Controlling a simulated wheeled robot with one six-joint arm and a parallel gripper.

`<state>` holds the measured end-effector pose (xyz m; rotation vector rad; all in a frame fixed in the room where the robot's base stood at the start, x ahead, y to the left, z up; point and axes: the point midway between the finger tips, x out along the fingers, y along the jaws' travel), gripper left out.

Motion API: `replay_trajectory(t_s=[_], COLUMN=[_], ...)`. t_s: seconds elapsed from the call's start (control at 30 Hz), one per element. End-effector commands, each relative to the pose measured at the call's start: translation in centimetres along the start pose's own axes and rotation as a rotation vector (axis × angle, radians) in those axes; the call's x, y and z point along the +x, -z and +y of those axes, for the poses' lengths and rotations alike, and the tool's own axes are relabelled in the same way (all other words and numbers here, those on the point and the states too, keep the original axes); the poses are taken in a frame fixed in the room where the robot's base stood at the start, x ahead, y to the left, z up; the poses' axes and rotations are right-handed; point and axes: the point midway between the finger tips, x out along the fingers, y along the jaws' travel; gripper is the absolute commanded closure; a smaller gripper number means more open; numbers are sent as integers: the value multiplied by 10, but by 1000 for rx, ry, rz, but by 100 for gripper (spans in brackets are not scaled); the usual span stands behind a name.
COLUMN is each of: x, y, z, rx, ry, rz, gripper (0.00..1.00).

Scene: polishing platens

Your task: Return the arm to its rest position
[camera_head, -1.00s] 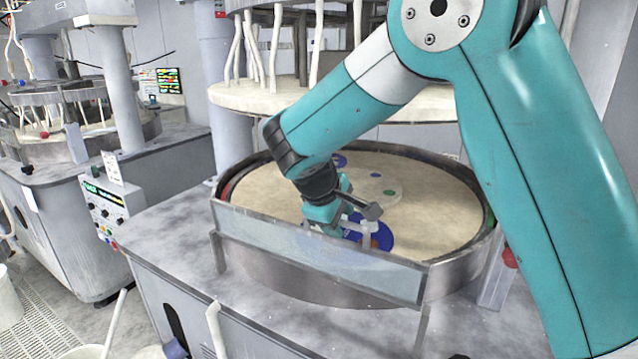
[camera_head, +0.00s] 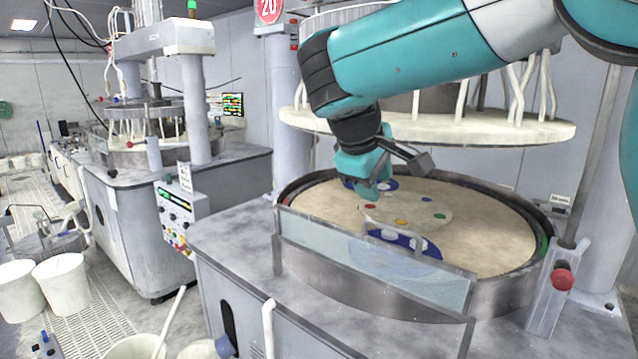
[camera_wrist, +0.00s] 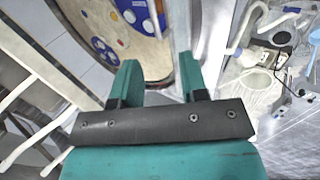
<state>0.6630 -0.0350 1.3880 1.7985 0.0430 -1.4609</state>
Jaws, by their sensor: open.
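My arm is teal and grey, and it reaches in from the upper right of the head view. Blue discs with pale round pieces lie on the platen, one near the front (camera_head: 405,243) and one near the back. A pale disc with coloured dots (camera_head: 408,212) lies between them.
A clear guard panel (camera_head: 375,272) stands along the platen's front rim. The upper plate (camera_head: 450,128) with white hoses hangs above the platen, behind my arm. A red knob (camera_head: 563,279) is at the right. White buckets (camera_head: 62,282) stand on the floor at the left. Another machine stands behind them.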

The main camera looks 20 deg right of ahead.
Motion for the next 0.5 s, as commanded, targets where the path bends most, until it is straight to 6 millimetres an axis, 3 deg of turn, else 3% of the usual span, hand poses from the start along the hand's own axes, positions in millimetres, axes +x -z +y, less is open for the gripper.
replay_trajectory(t_s=[0.13, 0.27, 0.37, 0.5], x=[10, 26, 38, 41], y=[0, -15, -42, -90], z=[-5, -38, -85, -166], rx=[-4, -9, 2, 26], ry=[24, 120, 258, 496], rz=[15, 82, 145, 201], gripper=[60, 60, 60, 60])
